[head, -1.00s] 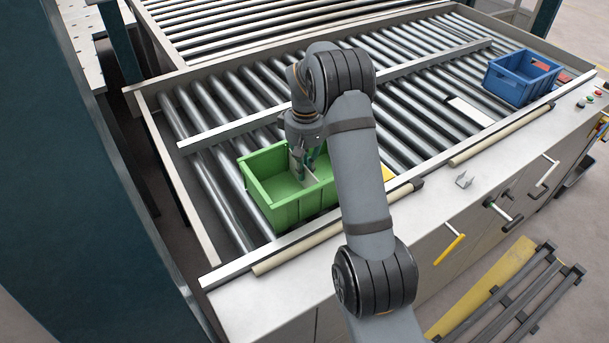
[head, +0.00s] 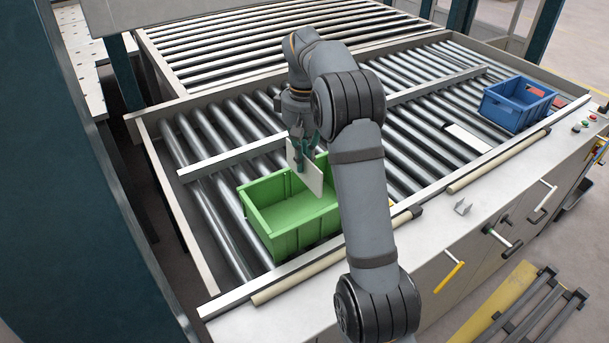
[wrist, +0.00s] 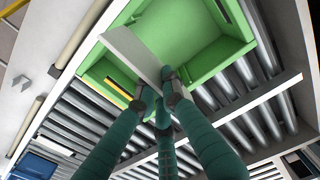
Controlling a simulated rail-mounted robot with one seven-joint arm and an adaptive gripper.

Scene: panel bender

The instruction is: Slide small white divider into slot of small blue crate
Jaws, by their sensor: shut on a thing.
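My gripper (head: 304,139) is shut on a white divider (head: 305,176), which it holds upright above the green crate (head: 261,187). In the wrist view the divider (wrist: 128,50) is pinched between the fingertips (wrist: 156,98), with the green crate (wrist: 228,52) beyond it. The divider's lower edge appears above the crate floor; whether it overlaps the crate's walls in height I cannot tell. The small blue crate (head: 517,104) stands on the rollers at the far right, well away from my gripper. Its slots are too small to make out.
A white flat piece (head: 468,138) lies on the rollers left of the blue crate. A small bracket (head: 463,207) sits on the front ledge.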

